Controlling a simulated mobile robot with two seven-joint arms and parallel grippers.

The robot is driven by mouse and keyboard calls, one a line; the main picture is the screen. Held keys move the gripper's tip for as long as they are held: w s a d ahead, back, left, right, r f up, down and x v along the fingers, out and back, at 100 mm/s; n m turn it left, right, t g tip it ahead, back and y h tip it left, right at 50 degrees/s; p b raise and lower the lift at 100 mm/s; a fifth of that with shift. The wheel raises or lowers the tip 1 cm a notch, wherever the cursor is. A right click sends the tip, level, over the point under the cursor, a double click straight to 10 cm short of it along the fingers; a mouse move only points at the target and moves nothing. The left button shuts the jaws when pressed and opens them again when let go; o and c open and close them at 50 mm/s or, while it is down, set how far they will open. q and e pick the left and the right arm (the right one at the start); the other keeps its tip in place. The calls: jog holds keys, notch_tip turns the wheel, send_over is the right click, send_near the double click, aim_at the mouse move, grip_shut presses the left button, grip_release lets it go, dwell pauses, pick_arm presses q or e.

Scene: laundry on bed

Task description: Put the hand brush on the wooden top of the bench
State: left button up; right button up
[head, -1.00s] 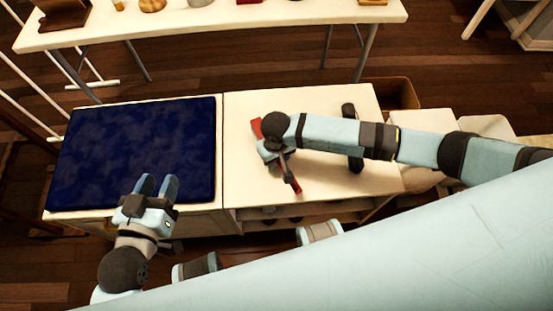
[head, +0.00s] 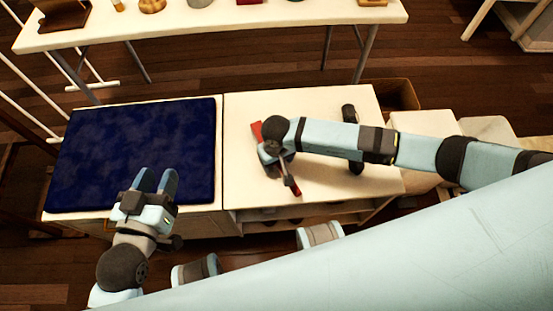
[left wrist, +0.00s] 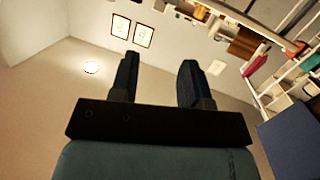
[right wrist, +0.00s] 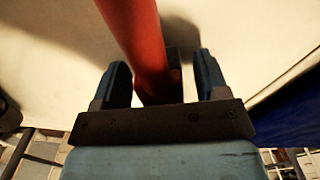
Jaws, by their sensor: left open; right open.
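The red hand brush (head: 295,188) is at the pale top (head: 310,188) of the bench's right half, slanting from upper left to lower right. My right gripper (head: 273,158) is over its middle and hides part of it. In the right wrist view the red brush (right wrist: 138,40) runs between my two open fingers, with a dark part beside it. I cannot tell whether it touches the fingers or rests fully on the top. My left gripper (head: 154,182) is open and empty over the front of the blue cushion (head: 140,140); its fingers also show in the left wrist view (left wrist: 158,80).
The blue cushion covers the bench's left half. A dark upright-looking piece (head: 349,112) shows behind my right arm; I cannot tell what it is. A long white table (head: 230,25) with several small objects stands behind. A brown box (head: 400,93) is behind the bench's right end.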

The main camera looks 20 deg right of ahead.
notch_tip(320, 180, up, 11)
jog(key=shift+r+p, duration=0.1)
jog(key=shift+p, duration=1.15)
pick_arm(q)
notch_tip(320, 180, down, 6)
jog(key=s+a+g+y, duration=0.2)
jog(key=shift+a+g, duration=0.35)
jog(key=shift+g, duration=0.05)
pick_arm(e)
jog(key=shift+r, duration=0.45)
pick_arm(q)
jog(key=shift+r, duration=0.2)
